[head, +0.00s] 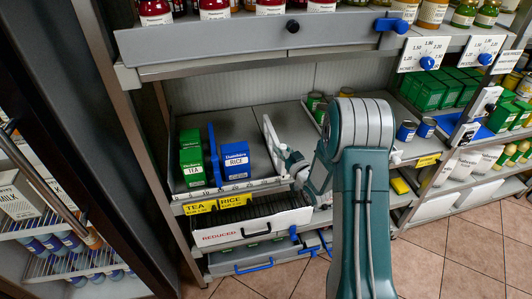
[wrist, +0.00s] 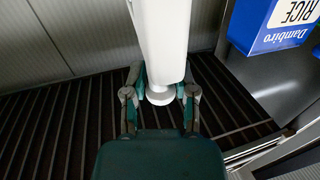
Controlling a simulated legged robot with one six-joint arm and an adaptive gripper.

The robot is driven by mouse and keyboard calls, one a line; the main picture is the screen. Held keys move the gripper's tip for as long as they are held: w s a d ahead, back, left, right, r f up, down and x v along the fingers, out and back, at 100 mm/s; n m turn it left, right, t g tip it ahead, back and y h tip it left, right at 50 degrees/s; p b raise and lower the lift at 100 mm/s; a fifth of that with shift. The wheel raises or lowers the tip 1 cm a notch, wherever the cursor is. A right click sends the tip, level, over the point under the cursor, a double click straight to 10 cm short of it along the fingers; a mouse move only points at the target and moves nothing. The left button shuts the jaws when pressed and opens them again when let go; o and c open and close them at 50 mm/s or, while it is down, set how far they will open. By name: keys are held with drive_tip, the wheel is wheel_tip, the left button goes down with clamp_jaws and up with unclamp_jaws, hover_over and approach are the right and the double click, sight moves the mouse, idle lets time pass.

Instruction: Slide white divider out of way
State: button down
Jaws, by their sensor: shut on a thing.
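The white divider (head: 271,145) stands upright on the middle shelf, right of the blue rice box (head: 235,160). In the wrist view the white divider (wrist: 163,40) runs away from me, with a round white knob at its near end. My gripper (head: 292,163) is at the front end of the divider. In the wrist view my gripper (wrist: 160,95) has a finger on each side of the knob and is shut on it. My arm hides part of the shelf to the right in the head view.
A blue divider (head: 213,153) stands between the green tea boxes (head: 191,158) and the rice box. The rice box also shows in the wrist view (wrist: 275,25). Bare shelf lies right of the white divider. A reduced-goods drawer (head: 250,228) sits below; a grey rail (head: 250,42) hangs above.

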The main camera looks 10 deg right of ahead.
drive_tip(key=d, duration=0.8)
drive_tip(key=c, duration=0.5)
unclamp_jaws()
drive_tip(key=shift+w, duration=0.1)
drive_tip(key=shift+c, duration=0.2)
drive_tip(key=v, duration=1.2)
drive_tip(key=shift+w, duration=0.1)
